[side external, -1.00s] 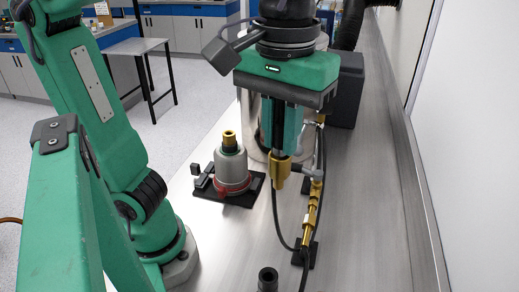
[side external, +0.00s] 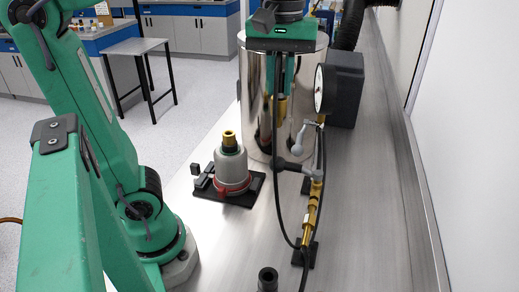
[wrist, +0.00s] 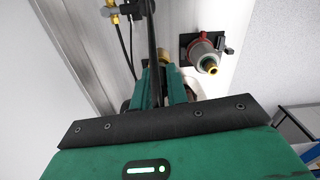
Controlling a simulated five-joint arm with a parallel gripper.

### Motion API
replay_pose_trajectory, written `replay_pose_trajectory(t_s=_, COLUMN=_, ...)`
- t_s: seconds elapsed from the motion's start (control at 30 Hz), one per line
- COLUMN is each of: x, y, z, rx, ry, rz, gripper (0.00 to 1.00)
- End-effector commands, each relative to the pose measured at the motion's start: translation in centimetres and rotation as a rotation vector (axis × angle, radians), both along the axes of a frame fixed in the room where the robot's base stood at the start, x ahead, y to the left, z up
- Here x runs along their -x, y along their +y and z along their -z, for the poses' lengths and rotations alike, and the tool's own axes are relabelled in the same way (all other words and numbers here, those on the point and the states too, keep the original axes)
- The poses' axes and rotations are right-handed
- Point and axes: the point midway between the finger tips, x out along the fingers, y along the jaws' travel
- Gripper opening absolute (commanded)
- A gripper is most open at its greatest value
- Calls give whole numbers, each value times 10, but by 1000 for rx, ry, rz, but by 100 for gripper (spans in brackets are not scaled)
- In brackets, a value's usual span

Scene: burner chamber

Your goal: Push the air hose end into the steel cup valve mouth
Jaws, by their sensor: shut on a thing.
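The steel cup valve (side external: 232,170) is a grey cup with a red ring low on it and a brass mouth (side external: 229,141) pointing up. It sits on a black base plate, and it also shows in the wrist view (wrist: 202,56). My gripper (side external: 281,92) is shut on the brass air hose end (side external: 280,106), high in front of the steel drum. It is to the right of the cup valve, above it and apart from it. The black hose (side external: 276,150) hangs from the gripper. The fingers partly hide the hose end in both views.
A large shiny steel drum (side external: 258,95) stands behind the valve. To its right are a dial gauge (side external: 319,89) on a dark box, a grey lever (side external: 299,140) and a brass pipe line (side external: 312,210). A black cylinder (side external: 268,279) stands at the front.

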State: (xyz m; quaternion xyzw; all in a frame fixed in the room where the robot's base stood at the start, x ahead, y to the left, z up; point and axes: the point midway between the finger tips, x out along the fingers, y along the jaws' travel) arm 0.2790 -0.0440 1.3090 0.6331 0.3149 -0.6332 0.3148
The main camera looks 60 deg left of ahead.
Motion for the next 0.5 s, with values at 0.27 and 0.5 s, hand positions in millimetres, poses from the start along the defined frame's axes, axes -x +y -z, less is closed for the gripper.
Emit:
replay_pose_trajectory(t_s=0.27, x=-8, y=52, z=0, rx=0, ry=-1, rz=-136, gripper=0)
replay_pose_trajectory(t_s=0.5, x=-7, y=96, z=0, rx=0, ry=0, rz=-248, gripper=0)
